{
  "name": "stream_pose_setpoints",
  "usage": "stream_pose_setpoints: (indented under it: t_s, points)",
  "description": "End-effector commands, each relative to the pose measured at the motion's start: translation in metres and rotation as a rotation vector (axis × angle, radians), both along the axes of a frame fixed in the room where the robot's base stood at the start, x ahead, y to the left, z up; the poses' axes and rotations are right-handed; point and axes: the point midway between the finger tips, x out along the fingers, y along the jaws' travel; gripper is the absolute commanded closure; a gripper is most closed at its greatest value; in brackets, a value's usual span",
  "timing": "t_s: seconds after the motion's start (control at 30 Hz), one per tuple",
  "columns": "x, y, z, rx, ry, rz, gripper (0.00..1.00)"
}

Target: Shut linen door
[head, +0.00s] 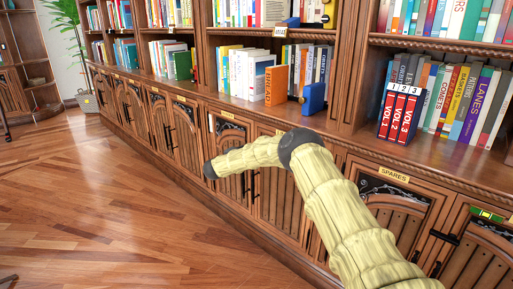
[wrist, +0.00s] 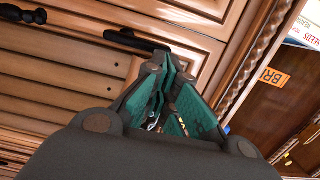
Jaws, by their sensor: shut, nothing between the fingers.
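My gripper (wrist: 165,72) shows in the wrist view with its teal fingers together and nothing held. Its fingertips are close to the right end of a black bar handle (wrist: 136,40) on a brown wooden cabinet front; I cannot tell whether they touch. In the head view my arm bends in front of the row of lower cabinet doors and the gripper cannot be made out. No label there reads clearly as linen; a door (head: 228,131) left of my arm has a small yellow label too small to read. My arm hides parts of the doors behind it.
A door labelled SPARES (head: 395,175) is right of my arm. Shelves above hold books, including red volumes (head: 400,113) and a blue box (head: 313,98). The wooden floor (head: 110,215) at left is clear. A second black handle (wrist: 22,14) shows in the wrist view.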

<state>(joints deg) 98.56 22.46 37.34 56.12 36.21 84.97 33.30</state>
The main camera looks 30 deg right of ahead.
Motion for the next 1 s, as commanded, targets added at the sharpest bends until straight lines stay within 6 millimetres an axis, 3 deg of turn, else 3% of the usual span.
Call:
stream_pose_setpoints:
  t_s: [0.1, 0.4, 0.6, 0.87, 1.0]
  points:
    - [-0.005, 0.027, 0.001, 0.001, 0.002, 0.006, 1.00]
    - [-0.023, 0.073, 0.000, 0.002, 0.002, 0.003, 1.00]
    - [-0.030, 0.093, -0.001, 0.002, 0.002, 0.002, 1.00]
    - [-0.032, 0.099, -0.002, 0.000, 0.004, 0.005, 1.00]
    - [-0.034, 0.117, -0.020, -0.021, 0.060, 0.071, 1.00]
